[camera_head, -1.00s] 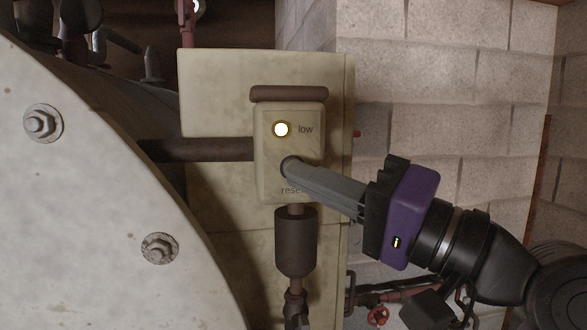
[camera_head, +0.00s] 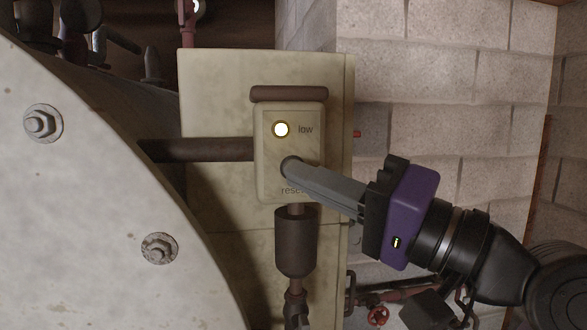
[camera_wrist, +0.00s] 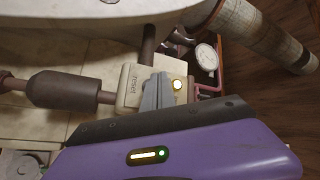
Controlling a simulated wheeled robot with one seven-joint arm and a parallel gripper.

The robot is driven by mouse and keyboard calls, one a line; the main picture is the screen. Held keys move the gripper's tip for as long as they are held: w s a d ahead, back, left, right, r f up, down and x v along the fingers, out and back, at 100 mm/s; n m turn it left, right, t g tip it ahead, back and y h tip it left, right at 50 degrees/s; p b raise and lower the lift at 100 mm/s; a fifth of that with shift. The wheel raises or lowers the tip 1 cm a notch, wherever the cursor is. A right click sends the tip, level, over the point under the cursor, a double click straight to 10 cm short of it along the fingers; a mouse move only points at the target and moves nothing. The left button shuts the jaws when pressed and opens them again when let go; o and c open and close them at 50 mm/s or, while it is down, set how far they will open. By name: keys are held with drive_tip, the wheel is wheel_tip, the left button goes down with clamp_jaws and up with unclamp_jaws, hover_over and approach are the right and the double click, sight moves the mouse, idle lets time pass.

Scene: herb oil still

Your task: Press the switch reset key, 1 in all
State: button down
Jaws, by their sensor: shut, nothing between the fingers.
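The switch box (camera_head: 268,187) is a cream box on a beige panel, with a lit round lamp (camera_head: 281,129) beside the word "low" and the word "reset" lower down. The reset key (camera_head: 287,163) is a dark round button just above that word, mostly hidden by my fingertips. My gripper (camera_head: 292,170) is shut and empty, its grey fingers reaching in from the right with tips at the key. I cannot tell whether the key is pushed in. In the wrist view the box (camera_wrist: 130,88) and lit lamp (camera_wrist: 178,84) show beside my shut fingers (camera_wrist: 158,80), which cover the key.
A large pale curved vessel end (camera_head: 90,210) with bolts fills the left. Dark pipes (camera_head: 205,149) join the box from the left and below. A block wall (camera_head: 450,110) stands at the right. A round gauge (camera_wrist: 207,57) shows in the wrist view.

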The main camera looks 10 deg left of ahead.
drive_tip(key=shift+w, duration=0.1)
drive_tip(key=shift+w+a, duration=0.1)
drive_tip(key=shift+w, duration=0.2)
drive_tip(key=shift+w+a, duration=0.1)
drive_tip(key=shift+w, duration=0.25)
idle(0.7)
drive_tip(key=shift+s, duration=0.1)
drive_tip(key=shift+s+d+p, duration=0.25)
drive_tip(key=shift+s+p, duration=0.15)
drive_tip(key=shift+s, duration=0.3)
drive_tip(key=shift+s+d+p, duration=0.2)
drive_tip(key=shift+s+d, duration=0.05)
drive_tip(key=shift+s, duration=0.55)
drive_tip(key=shift+s+d+p, duration=0.2)
drive_tip(key=shift+s, duration=0.6)
drive_tip(key=shift+s+d+p, duration=0.2)
drive_tip(key=shift+s+d, duration=0.05)
drive_tip(key=shift+s, duration=0.55)
